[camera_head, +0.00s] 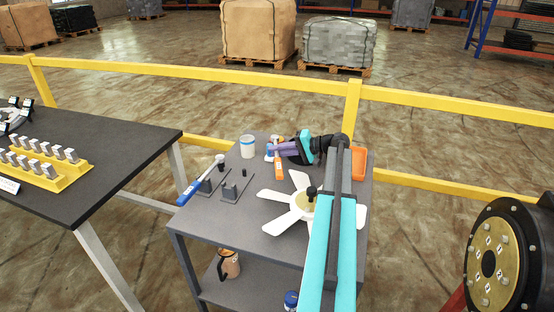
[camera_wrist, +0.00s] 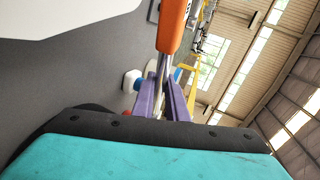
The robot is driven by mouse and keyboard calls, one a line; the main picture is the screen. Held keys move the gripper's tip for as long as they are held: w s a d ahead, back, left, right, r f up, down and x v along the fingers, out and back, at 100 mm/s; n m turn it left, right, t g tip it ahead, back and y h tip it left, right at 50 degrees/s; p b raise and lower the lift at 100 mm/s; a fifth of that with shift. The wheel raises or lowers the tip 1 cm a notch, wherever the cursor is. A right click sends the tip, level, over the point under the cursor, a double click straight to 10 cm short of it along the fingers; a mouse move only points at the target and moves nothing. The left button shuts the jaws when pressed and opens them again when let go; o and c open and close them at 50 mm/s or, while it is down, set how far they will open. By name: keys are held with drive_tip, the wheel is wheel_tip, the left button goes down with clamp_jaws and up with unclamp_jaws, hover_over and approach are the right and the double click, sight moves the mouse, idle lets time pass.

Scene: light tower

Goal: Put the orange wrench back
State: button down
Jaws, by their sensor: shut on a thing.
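The orange wrench (camera_head: 279,168) has an orange handle and a metal shaft. In the wrist view the orange wrench's handle (camera_wrist: 172,25) points up, with its shaft running down between purple fingers. My gripper (camera_head: 270,148) is shut on the shaft above the back of the grey cart (camera_head: 215,225); my gripper also shows in the wrist view (camera_wrist: 163,85). The fingers hide part of the wrench. A grey holder (camera_head: 235,188) with upright pegs stands at the cart's front left and looks empty. A blue wrench (camera_head: 198,182) leans on the neighbouring grey holder (camera_head: 211,186).
A white fan-shaped part (camera_head: 286,214) lies mid-cart, partly behind my arm. A white-and-blue container (camera_head: 247,147) stands at the back left, an orange tray (camera_head: 360,163) at the right. A black table (camera_head: 110,160) is to the left; yellow rails (camera_head: 200,72) run behind.

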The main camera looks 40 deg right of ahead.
drive_tip(key=shift+f, duration=0.1)
drive_tip(key=shift+f, duration=1.8)
drive_tip(key=c, duration=2.2)
unclamp_jaws()
drive_tip(key=shift+f, duration=0.15)
drive_tip(key=shift+o, duration=0.9)
drive_tip(key=shift+r, duration=0.2)
drive_tip(key=b+v, duration=0.1)
drive_tip(key=v, duration=1.1)
